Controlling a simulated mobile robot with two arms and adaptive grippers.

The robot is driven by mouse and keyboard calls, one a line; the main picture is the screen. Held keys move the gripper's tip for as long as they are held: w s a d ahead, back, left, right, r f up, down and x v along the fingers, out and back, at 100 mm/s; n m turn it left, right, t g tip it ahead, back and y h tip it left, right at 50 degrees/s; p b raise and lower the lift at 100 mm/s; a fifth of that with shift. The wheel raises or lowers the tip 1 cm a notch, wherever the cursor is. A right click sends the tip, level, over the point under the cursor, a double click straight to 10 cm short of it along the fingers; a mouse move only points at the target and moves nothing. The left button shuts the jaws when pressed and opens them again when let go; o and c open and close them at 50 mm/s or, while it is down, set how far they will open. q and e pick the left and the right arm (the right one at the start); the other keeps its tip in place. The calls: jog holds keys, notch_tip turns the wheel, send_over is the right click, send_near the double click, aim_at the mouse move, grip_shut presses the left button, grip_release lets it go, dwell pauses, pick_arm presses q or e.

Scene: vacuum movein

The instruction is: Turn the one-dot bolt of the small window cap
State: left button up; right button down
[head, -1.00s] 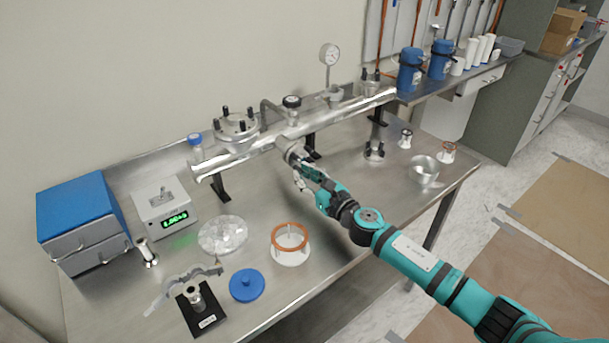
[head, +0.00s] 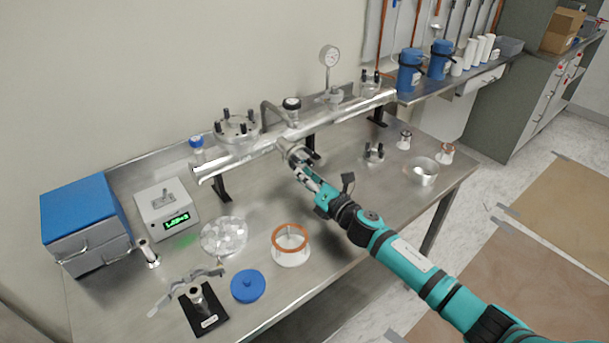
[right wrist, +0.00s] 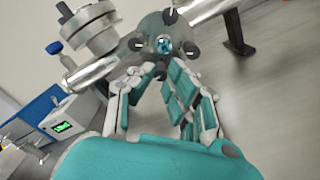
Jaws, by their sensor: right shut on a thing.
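The small window cap (right wrist: 150,22) is a round metal flange on the front of the long metal tube (head: 345,112). In the right wrist view it has a bluish glass centre and several dark bolts around its rim. My right gripper (right wrist: 159,74) is shut on the lowest bolt (right wrist: 160,73), which the fingertips partly cover. Dots on the bolts are too small to make out. In the head view the right gripper (head: 298,163) reaches the cap from the front right and hides part of it. My left gripper is not in view.
A larger flange (head: 237,128) with upright dark bolts and a pressure gauge (head: 329,56) stand on the tube. The bench holds a scale (head: 166,203), a dish of clear pieces (head: 224,236), a copper-ringed stand (head: 290,248) and a blue lid (head: 248,286).

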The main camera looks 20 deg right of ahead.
jog(key=m+p, duration=0.1)
jog(key=m, duration=0.5)
jog(key=shift+m+p, duration=0.3)
jog(key=shift+p, duration=0.05)
jog(key=m+p, duration=0.1)
jog(key=m, duration=0.4)
jog(key=shift+f+p, duration=0.1)
jog(key=shift+p, duration=0.25)
jog(key=m+p, duration=0.1)
jog(key=m, duration=0.4)
jog(key=shift+m+p, duration=0.3)
jog(key=shift+m, duration=0.1)
jog(key=m+p, duration=0.1)
jog(key=m, duration=0.4)
jog(key=shift+f, duration=0.15)
jog(key=shift+m, duration=0.3)
jog(key=shift+s, duration=0.1)
jog(key=c, duration=1.5)
grip_release()
jog(key=shift+o, duration=0.9)
